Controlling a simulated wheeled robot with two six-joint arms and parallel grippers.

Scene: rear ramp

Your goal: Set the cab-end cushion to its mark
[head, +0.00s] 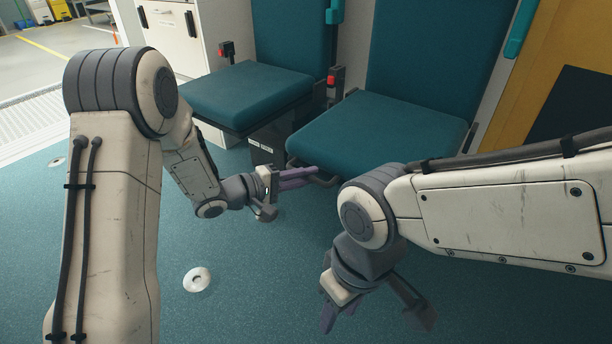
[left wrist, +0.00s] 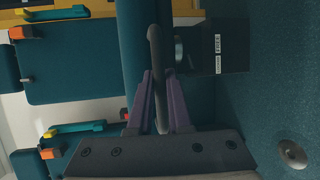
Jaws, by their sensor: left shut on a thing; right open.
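Two teal seats stand side by side: the nearer right one has a wide cushion (head: 385,135) and the left one a cushion (head: 245,93). Which is the cab-end cushion I cannot tell. My left gripper (head: 312,175) is shut on a dark bar at the front underside of the right seat. In the left wrist view its purple fingers (left wrist: 160,105) close around that bar (left wrist: 154,50). My right gripper (head: 378,316) is open and empty, low over the floor in front of the right seat. I cannot make out a mark.
A dark pedestal (head: 267,146) with labels stands under the left seat. Red buckles (head: 331,82) sit beside the cushions. A white cabinet (head: 172,35) is behind on the left. The teal floor (head: 240,250) is clear except for small round metal fittings (head: 197,279).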

